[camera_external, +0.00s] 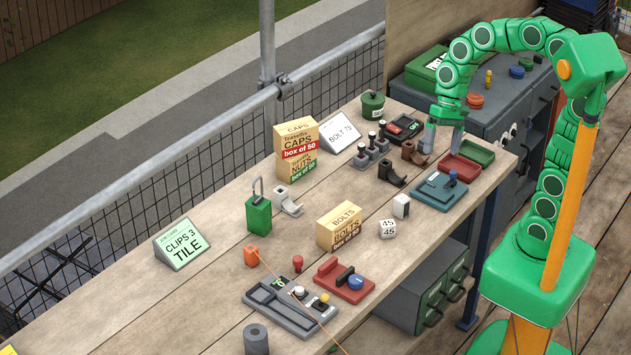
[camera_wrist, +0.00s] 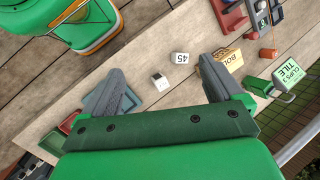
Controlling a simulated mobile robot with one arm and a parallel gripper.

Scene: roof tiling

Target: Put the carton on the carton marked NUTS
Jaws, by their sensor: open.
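In the external view a tan carton marked CAPS (camera_external: 297,137) with a red band sits on top of the carton marked NUTS (camera_external: 297,169), which has a green band and stands on the bench. A third carton, marked BOLTS (camera_external: 339,228), stands apart nearer the front edge. My gripper (camera_external: 441,140) is open and empty, above the far right part of the bench, away from all three cartons. The CAPS and NUTS cartons are not visible there.
A BOLT 75 card (camera_external: 340,131) stands right of the stack, near dark-handled tools (camera_external: 372,147). A green padlock-shaped block (camera_external: 258,215) is left of it. A white 45 cube (camera_external: 387,229) is beside the BOLTS carton. Red and green trays (camera_external: 460,168) lie below my gripper.

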